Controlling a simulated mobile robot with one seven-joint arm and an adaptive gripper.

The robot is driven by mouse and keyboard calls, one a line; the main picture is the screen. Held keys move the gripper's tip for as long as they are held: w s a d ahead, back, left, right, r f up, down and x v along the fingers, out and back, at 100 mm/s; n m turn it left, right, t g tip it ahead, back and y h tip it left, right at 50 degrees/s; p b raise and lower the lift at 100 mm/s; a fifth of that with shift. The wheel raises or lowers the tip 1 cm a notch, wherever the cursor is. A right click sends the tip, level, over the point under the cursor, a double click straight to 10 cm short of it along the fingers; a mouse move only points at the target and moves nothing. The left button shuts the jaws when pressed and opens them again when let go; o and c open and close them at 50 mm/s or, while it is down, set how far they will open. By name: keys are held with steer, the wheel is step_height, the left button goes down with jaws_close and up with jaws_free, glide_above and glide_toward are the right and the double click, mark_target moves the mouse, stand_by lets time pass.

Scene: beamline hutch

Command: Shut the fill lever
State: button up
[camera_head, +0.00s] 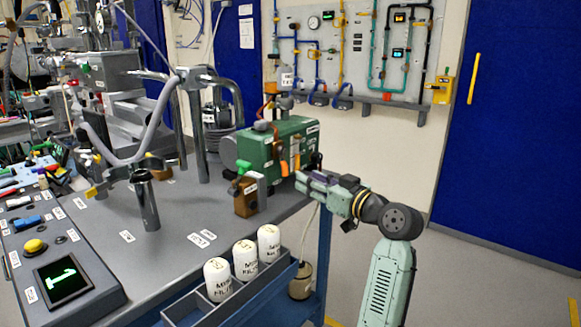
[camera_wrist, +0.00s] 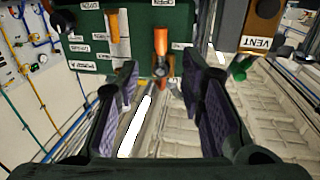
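The green box (camera_head: 262,149) stands at the right end of the bench, with orange levers on it. In the wrist view, the green box (camera_wrist: 90,50) fills the top, with small white labels. One orange lever (camera_wrist: 113,27) is at the left and another (camera_wrist: 160,42) is near the middle. The labels are too small to tell which is the fill lever. My gripper (camera_head: 302,178) is close to the box's front. In the wrist view, my gripper (camera_wrist: 163,88) is open, its dark pads spread either side of the middle lever's line, with nothing visibly held.
A brown block (camera_head: 246,204) with a green handle stands left of my gripper; in the wrist view the block (camera_wrist: 262,20) is labelled VENT. White bottles (camera_head: 244,258) stand in a tray (camera_head: 182,313) at the bench front. Floor to the right is clear.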

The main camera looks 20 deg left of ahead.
mark_target(287, 168)
steer(key=p+x, duration=0.1)
steer(key=x, duration=0.7)
steer(key=shift+w+a+p, duration=0.15)
steer(key=shift+p, duration=0.25)
steer(key=shift+c, duration=0.5)
jaws_close()
